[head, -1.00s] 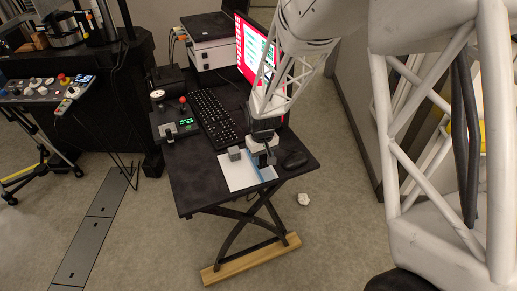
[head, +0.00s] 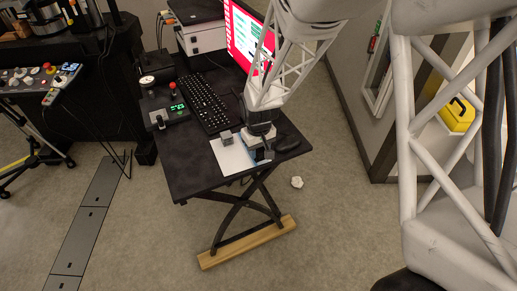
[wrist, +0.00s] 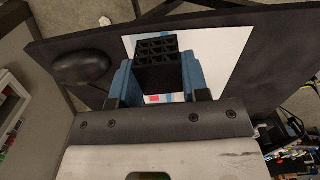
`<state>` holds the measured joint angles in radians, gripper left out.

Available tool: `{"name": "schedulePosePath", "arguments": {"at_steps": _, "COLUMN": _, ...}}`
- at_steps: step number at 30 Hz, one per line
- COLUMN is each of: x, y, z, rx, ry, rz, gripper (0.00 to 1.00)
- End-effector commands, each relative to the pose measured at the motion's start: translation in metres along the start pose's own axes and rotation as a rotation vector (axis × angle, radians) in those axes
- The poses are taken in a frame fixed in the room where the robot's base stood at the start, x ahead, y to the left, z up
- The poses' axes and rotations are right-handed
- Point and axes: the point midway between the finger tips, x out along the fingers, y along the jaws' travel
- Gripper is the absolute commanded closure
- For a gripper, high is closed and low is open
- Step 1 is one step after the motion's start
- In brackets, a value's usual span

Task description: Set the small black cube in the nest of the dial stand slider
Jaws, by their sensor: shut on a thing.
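The small black cube (wrist: 156,62) has a lattice top and sits between the two blue fingers of my gripper (wrist: 156,78) in the wrist view. The gripper is shut on it. In the head view my gripper (head: 257,151) is low over the right part of a white sheet on the desk. The cube is too small and dark there to tell from the fingers. A dark stand with a round white dial (head: 148,81), a red knob and a green display (head: 177,107) is at the desk's left edge. Its slider and nest are too small to make out.
A black mouse (head: 287,142) is close on the right. The keyboard (head: 203,102) lies between the gripper and the dial stand. A monitor (head: 249,38) stands behind.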

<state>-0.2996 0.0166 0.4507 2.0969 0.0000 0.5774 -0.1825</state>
Motion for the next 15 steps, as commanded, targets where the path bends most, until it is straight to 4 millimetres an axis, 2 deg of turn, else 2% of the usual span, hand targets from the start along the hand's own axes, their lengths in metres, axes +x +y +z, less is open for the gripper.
{"name": "schedulePosePath", "arguments": {"at_steps": 10, "x": 0.0, "y": -0.001, "z": -0.002, "rx": 0.0, "ry": 0.0, "rz": 0.0, "gripper": 0.8}}
{"name": "schedulePosePath", "arguments": {"at_steps": 15, "x": -0.002, "y": -0.003, "z": -0.016, "rx": 0.0, "ry": 0.001, "rz": 0.0, "gripper": 0.8}}
